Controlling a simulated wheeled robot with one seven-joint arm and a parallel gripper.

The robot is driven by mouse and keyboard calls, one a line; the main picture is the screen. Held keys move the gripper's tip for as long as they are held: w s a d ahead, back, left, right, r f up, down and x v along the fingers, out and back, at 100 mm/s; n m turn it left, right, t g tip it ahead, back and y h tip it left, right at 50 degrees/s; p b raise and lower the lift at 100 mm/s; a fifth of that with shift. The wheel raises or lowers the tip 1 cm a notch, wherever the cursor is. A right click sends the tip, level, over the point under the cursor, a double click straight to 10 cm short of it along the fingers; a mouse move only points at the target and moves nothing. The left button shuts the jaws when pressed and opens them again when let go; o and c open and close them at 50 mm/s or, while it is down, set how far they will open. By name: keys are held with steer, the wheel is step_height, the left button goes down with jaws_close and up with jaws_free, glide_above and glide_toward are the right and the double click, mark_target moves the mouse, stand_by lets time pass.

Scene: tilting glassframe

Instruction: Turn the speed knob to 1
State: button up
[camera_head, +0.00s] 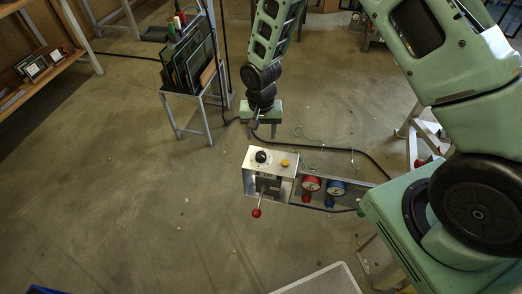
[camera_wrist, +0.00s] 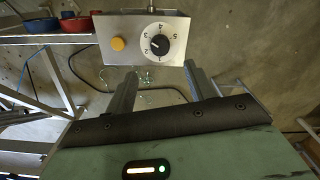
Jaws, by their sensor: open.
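The speed knob (camera_head: 262,157) is a black knob on a white dial, on top of a silver control box (camera_head: 250,180). The knob also shows in the wrist view (camera_wrist: 159,45), with figures around its dial.
An orange button (camera_head: 284,163) sits beside the knob. A red-ball lever (camera_head: 256,212) sticks out from the box. Red (camera_head: 311,184) and blue (camera_head: 336,188) round fittings sit to the right. A rack of panes (camera_head: 190,62) stands at the back. The floor on the left is clear.

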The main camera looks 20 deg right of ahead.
mark_target(261, 154)
step_height(261, 154, down, 10)
steer(key=shift+r+p, duration=0.1)
steer(key=shift+p, duration=0.45)
steer(key=c, duration=1)
